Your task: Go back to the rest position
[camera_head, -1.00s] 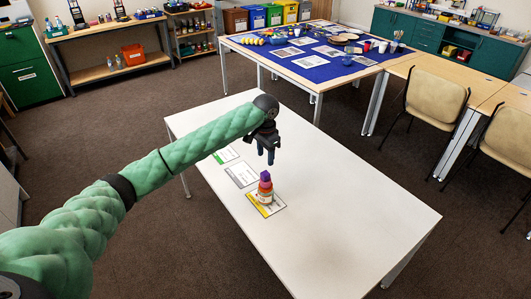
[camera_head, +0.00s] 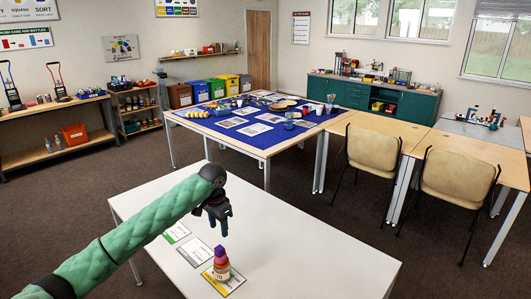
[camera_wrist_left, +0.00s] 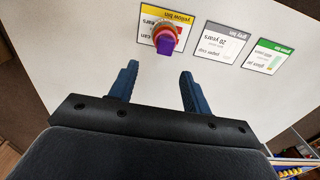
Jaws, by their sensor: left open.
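My left gripper (camera_head: 217,222) is above the white table, to the left of and higher than a small bottle (camera_head: 221,264). The bottle is orange-red with a purple cap and stands upright on the yellow-banded card (camera_head: 235,284). In the left wrist view my left gripper (camera_wrist_left: 158,85) is open and empty, with its two blue fingers apart. The bottle (camera_wrist_left: 166,40) and its yellow bin card (camera_wrist_left: 147,36) lie beyond the fingertips, clear of them. My right gripper is not in view.
A grey bin card (camera_wrist_left: 222,42) and a green bin card (camera_wrist_left: 264,56) lie in a row on the white table (camera_head: 310,245). The table's right part is bare. Behind it stands a table with a blue cloth (camera_head: 215,126). Two chairs (camera_head: 372,152) stand at the right.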

